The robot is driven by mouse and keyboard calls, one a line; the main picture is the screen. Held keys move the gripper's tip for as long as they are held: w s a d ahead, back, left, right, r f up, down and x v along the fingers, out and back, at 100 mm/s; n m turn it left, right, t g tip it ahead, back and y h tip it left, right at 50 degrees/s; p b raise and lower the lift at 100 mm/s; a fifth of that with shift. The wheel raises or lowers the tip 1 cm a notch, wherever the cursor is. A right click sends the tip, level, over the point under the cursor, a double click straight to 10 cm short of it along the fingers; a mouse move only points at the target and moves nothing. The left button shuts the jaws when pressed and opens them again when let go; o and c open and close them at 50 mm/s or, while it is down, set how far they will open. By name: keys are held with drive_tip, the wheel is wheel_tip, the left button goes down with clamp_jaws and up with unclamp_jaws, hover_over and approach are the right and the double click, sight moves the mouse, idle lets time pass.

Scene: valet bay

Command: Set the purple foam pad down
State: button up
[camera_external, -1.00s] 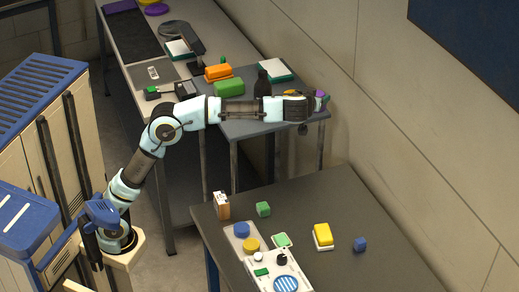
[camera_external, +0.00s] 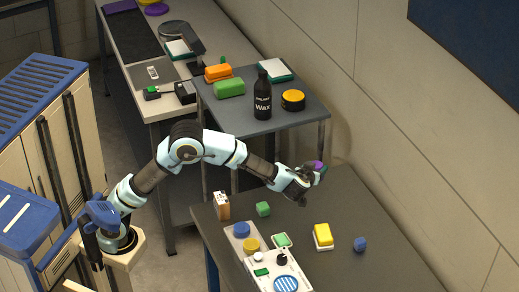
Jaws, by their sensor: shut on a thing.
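The purple foam pad (camera_external: 318,165) is a small purple piece at the end of my gripper (camera_external: 313,171). My gripper is shut on it and holds it above the far part of the dark front table (camera_external: 340,205). Most of the pad is hidden by the gripper, so its full shape cannot be told. The gap between pad and table is hard to judge from this view.
A grey side table (camera_external: 235,117) holds a black wax bottle (camera_external: 262,97) and a round tin (camera_external: 293,99). The front table's far right is clear.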

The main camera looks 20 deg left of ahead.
wheel_tip(320, 180, down, 14)
drive_tip(key=shift+f+p, duration=0.15)
drive_tip(key=shift+p, duration=0.45)
drive_tip(key=shift+f, duration=0.2)
drive_tip(key=o, duration=1.4)
drive_tip(key=shift+c, duration=0.2)
drive_tip(key=shift+r, duration=0.25)
drive_tip(key=b+v, duration=0.1)
drive_tip(key=v, duration=0.6)
drive_tip(key=shift+s, duration=0.2)
